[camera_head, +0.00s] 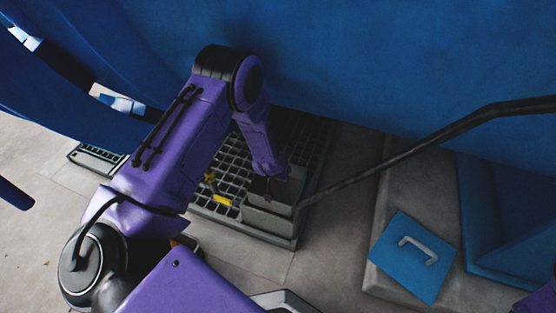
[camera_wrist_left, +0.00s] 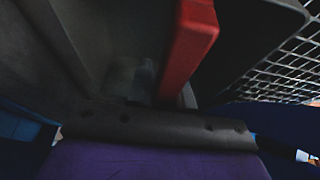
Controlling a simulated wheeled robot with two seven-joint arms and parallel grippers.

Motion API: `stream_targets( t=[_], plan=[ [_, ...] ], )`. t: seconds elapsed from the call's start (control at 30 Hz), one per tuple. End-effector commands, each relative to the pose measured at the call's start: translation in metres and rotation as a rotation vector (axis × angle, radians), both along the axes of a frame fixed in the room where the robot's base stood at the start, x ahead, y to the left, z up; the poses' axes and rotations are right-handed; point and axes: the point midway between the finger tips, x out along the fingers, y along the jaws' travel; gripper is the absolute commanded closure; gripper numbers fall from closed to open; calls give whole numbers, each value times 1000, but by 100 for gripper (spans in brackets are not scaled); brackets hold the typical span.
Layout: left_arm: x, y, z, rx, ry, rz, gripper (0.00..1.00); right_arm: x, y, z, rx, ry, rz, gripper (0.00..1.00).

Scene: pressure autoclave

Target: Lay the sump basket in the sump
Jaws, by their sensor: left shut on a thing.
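My left gripper (camera_head: 272,186) reaches down from my purple arm into a grey box-like opening (camera_head: 268,218) set at the near right corner of the floor grating; this looks like the sump. In the left wrist view my gripper (camera_wrist_left: 146,78) is shut at a red bar (camera_wrist_left: 192,42), apparently the sump basket's handle. Dark walls and a rim surround it there. The basket's body is mostly hidden by the arm and shadow, so I cannot tell whether it rests on the bottom. My right gripper is out of view.
The black floor grating (camera_head: 236,160) carries a small yellow item (camera_head: 218,197). A dark hose or rail (camera_head: 430,140) crosses to the right. A blue plate with a handle (camera_head: 412,257) lies on the right. The big blue vessel (camera_head: 400,70) closes off the back.

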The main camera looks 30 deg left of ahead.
Motion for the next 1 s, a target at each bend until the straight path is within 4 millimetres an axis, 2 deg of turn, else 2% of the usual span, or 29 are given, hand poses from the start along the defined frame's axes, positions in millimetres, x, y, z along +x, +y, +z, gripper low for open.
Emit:
stream_targets(
  t=[1.0],
  plan=[
    [1,0,1,0,-1,0,100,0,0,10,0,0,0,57]
  ],
)
